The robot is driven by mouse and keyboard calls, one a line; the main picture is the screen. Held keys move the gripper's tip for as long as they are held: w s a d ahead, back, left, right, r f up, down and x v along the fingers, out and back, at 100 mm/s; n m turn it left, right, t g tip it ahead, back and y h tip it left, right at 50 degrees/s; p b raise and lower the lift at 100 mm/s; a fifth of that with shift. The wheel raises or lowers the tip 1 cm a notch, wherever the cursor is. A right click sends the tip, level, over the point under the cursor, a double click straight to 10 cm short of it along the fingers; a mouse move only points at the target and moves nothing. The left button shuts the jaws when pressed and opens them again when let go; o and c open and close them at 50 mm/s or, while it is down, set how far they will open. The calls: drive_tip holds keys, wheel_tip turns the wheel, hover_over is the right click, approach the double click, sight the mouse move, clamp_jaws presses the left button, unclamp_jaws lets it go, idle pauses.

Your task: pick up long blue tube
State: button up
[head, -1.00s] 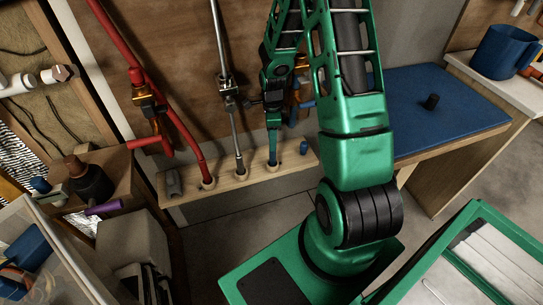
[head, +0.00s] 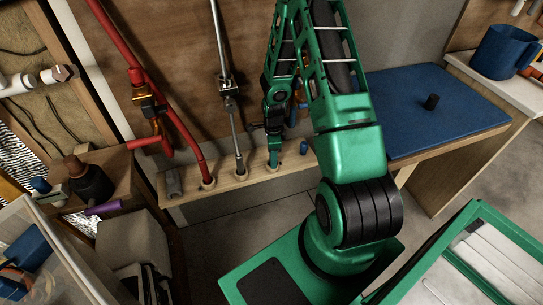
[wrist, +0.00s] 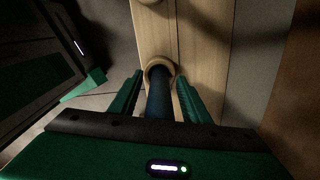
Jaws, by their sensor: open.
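The long blue tube (wrist: 158,98) stands in a round wooden hole in the wrist view, seen almost end-on. My gripper (wrist: 159,77) is open, with one green finger on each side of the tube and a gap on both sides. In the head view my gripper (head: 274,145) is low over the wooden rack (head: 225,185). Only the tube's lower end (head: 273,161) shows there, at the hole; my arm hides the rest.
A red pipe (head: 190,135) and a grey metal rod (head: 238,145) stand in the rack left of my gripper. A short blue piece (head: 303,147) is close on its right. A blue-topped table (head: 440,100) stands farther right.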

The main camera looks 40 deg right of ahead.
drive_tip(key=shift+f, duration=0.3)
drive_tip(key=shift+c, duration=0.6)
clamp_jaws()
drive_tip(key=shift+r, duration=0.2)
drive_tip(key=shift+r, duration=0.65)
drive_tip(key=s+a+r, duration=0.5)
drive_tip(key=a+r, duration=0.4)
drive_tip(key=a, duration=0.1)
drive_tip(key=shift+s+r, duration=0.2)
drive_tip(key=shift+s, duration=0.2)
